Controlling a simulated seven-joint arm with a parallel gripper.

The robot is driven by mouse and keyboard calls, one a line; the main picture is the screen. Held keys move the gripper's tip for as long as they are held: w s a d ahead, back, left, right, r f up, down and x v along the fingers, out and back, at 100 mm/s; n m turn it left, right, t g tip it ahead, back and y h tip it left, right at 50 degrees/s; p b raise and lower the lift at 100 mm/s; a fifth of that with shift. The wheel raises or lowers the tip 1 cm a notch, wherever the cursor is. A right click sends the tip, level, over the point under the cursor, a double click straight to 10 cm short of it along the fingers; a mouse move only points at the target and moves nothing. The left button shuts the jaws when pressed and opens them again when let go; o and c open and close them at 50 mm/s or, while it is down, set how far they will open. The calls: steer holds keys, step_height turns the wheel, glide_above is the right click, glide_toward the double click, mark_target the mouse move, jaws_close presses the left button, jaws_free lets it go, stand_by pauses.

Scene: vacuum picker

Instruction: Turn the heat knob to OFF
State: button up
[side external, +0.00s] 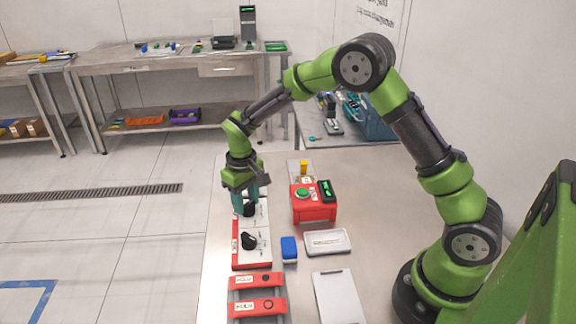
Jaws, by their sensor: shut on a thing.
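A white panel (262,258) with a red edge lies on the table and carries two black knobs. My gripper (246,205) points down over the panel's far part, its fingers shut on the far black knob (249,211). The fingers partly hide that knob. The near black knob (249,241) stands free, closer to the camera. The labels are too small to read, so I cannot tell which knob is the heat knob or where either one points.
A red box (314,211) with a green button stands right of the panel. A blue block (289,248), a white tray (327,242), a clipboard (340,298) and two red labelled bars (257,305) lie nearer the camera. The table (380,215) is clear further right.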

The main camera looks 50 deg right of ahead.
mark_target(246, 204)
steer(key=n, duration=0.4)
steer(key=shift+a+r+n, duration=0.1)
steer(key=shift+n, duration=0.3)
stand_by(0.4)
steer(key=o, duration=1.1)
steer(key=shift+c, duration=0.2)
step_height(246, 204, up, 17)
